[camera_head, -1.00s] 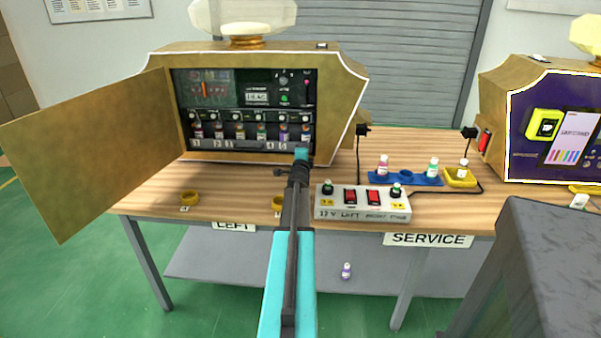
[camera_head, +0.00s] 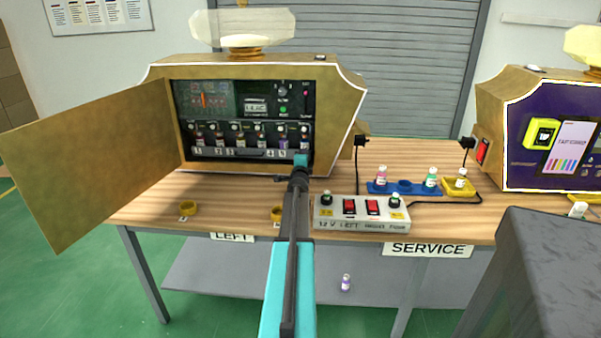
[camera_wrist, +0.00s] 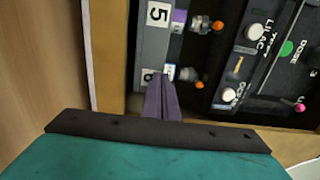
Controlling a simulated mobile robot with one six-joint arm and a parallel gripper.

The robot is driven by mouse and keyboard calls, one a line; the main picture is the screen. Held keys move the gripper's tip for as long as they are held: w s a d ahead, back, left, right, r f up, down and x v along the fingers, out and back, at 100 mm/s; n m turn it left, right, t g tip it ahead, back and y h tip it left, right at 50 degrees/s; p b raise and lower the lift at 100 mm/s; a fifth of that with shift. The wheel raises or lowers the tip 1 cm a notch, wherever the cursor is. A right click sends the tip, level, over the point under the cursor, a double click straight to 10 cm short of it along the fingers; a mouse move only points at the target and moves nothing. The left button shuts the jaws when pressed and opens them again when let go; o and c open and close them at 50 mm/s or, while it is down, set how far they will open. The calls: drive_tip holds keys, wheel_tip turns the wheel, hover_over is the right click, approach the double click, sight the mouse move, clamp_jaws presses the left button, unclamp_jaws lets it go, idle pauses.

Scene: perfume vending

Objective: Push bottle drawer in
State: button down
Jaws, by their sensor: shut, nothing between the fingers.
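The bottle drawer (camera_head: 225,154) is the lower row of the open-fronted gold machine at the left. It holds several small bottles behind a grey front strip with number labels. In the wrist view the grey drawer front (camera_wrist: 149,48) shows labels 5 and 6, with orange-tipped nozzles beside it. My gripper (camera_head: 301,160) is at the drawer's right end. In the wrist view my closed purple-grey fingers (camera_wrist: 162,92) are at the label 6, partly covering it. They hold nothing. I cannot tell whether they touch the front, or how far out the drawer stands.
The machine's gold door (camera_head: 90,165) stands wide open to the left. A white switch box (camera_head: 362,212) sits on the table right of my arm. A blue tray (camera_head: 393,187) and a yellow tray (camera_head: 470,190) hold bottles. Yellow rings (camera_head: 187,209) lie near the front edge.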

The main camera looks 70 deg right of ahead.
drive_tip(key=shift+d+r, duration=0.2)
drive_tip(key=shift+r, duration=0.25)
drive_tip(key=shift+a+f, duration=0.2)
drive_tip(key=shift+a, duration=0.15)
drive_tip(key=v, duration=1.3)
drive_tip(key=shift+a+f+b, duration=0.25)
drive_tip(key=shift+a+b, duration=0.05)
drive_tip(key=shift+b, duration=0.15)
drive_tip(key=shift+s+r, duration=0.1)
